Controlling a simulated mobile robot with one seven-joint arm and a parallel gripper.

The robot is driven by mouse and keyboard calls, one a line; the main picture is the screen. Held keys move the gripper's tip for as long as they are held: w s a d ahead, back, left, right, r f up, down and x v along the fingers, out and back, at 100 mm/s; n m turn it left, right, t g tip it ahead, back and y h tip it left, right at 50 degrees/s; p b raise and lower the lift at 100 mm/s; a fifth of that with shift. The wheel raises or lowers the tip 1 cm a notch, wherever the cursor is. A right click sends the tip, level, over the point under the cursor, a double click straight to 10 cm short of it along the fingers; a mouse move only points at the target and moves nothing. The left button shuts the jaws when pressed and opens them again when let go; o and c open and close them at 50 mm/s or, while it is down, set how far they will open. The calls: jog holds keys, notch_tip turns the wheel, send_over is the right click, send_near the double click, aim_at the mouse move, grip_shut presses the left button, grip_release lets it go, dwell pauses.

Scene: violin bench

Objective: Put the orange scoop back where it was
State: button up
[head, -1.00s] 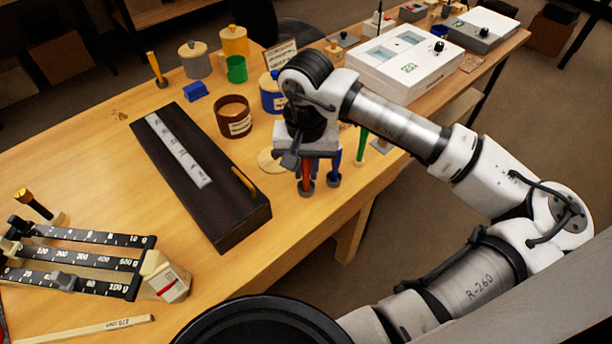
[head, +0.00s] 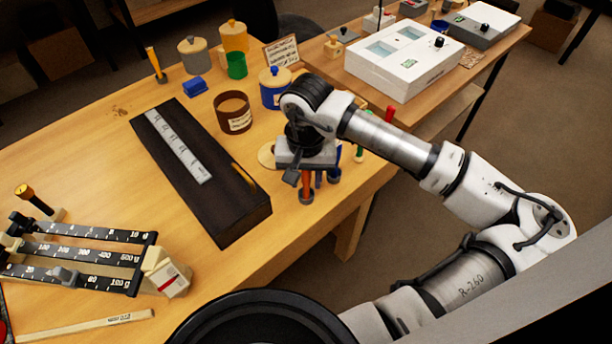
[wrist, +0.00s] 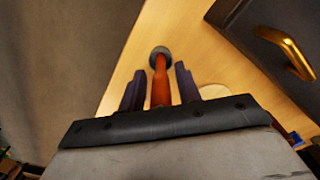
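The orange scoop (wrist: 160,82) shows as an orange handle with a round grey lower end, upright near the table's front edge. In the head view its lower part (head: 307,184) shows below my gripper (head: 312,178). In the wrist view my gripper (wrist: 160,88) has one dark finger on each side of the handle, with a narrow gap on both sides. The gripper is open around it. The top of the handle is hidden by the gripper. I cannot tell whether the grey end is the scoop's bowl or a holder.
A blue handle (head: 335,163), a green one (head: 359,149) and a red one (head: 389,115) stand to the right. A long dark box (head: 222,212) lies left. A brown jar (head: 234,117) and a blue lidded jar (head: 275,94) stand behind. A pale round disc (head: 266,155) lies close by.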

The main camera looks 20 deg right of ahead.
jog(key=shift+o, duration=0.3)
jog(key=shift+r, duration=0.1)
jog(key=shift+r+p, duration=0.15)
jog(key=shift+p, duration=0.15)
notch_tip(320, 180, up, 12)
jog(key=b, duration=0.3)
